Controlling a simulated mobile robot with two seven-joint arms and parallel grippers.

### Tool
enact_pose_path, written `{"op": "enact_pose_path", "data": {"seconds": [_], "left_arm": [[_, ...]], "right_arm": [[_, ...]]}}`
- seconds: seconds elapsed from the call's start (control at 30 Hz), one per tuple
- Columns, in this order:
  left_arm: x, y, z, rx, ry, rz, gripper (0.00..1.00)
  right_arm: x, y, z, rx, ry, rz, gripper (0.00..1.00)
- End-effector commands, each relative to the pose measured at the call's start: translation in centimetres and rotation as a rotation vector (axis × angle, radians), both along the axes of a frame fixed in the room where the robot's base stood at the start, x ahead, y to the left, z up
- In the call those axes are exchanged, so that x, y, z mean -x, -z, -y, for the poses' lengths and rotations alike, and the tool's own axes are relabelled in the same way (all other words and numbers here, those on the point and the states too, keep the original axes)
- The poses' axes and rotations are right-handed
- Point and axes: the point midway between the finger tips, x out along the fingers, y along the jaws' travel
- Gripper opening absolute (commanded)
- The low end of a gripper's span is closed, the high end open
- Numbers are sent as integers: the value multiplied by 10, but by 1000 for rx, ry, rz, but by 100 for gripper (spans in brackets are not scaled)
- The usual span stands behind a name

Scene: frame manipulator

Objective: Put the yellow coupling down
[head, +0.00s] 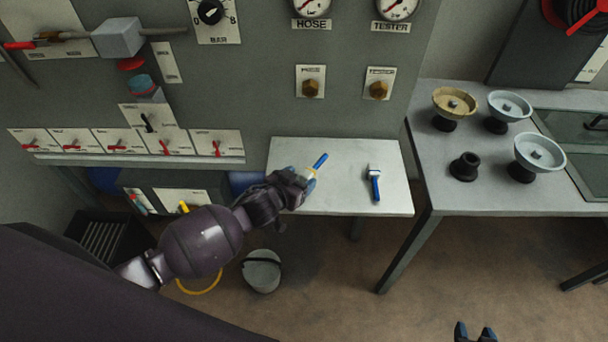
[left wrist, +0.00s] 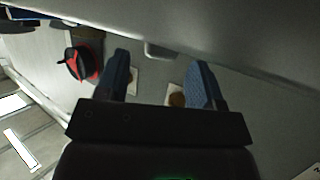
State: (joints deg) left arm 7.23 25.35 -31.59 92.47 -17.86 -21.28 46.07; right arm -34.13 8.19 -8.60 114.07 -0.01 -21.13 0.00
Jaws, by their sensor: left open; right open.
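A coupling with a pale yellowish end (head: 312,172) and a blue stem (head: 320,160) is at the small light table, right beside my left gripper (head: 306,182), which partly hides it. I cannot tell whether it touches the fingers. My left gripper is open; in the left wrist view the gap between its blue fingers (left wrist: 163,82) looks empty. A second coupling, white with a blue stem (head: 375,186), lies on the table to the right. My right gripper (head: 474,332) is open and empty at the bottom edge of the head view.
The small table (head: 337,198) has bare room between and around the couplings. The grey panel (head: 245,85) with gauges and brass knobs (head: 378,90) rises behind it. A side bench (head: 440,190) with several valve wheels stands at the right. A bucket (head: 262,272) is on the floor.

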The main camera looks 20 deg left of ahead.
Motion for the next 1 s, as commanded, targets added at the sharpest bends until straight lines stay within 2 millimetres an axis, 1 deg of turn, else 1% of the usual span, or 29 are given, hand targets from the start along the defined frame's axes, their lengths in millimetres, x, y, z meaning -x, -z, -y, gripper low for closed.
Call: {"op": "enact_pose_path", "data": {"seconds": [0.03, 0.1, 0.3, 0.5, 0.6, 0.77, 0.87, 0.97, 1.0], "left_arm": [[10, -5, -4, 1, -2, 0, 61], [22, -10, -7, 1, -2, 0, 61], [55, -23, -16, 1, 0, 0, 61], [75, -31, -23, 1, -1, 0, 61], [80, -33, -24, 1, -1, 0, 61], [83, -34, -25, 1, -2, 0, 61], [90, -30, -25, 5, -11, -10, 61], [108, -20, -30, 6, -41, -32, 61], [119, -15, -34, 3, -57, -43, 61]], "right_arm": [[-2, -4, 0, 0, 0, 5, 46], [-3, -7, 0, 0, -1, 9, 46], [-3, -12, 0, 0, -1, 11, 46], [0, -12, 0, 0, 2, 4, 46], [3, -11, 1, 0, 4, -1, 46], [6, -9, 1, -1, 5, -6, 46], [6, -9, 1, -1, 5, -6, 46], [4, -10, 1, -1, 4, -4, 46], [4, -10, 1, 0, 4, -3, 46]]}}
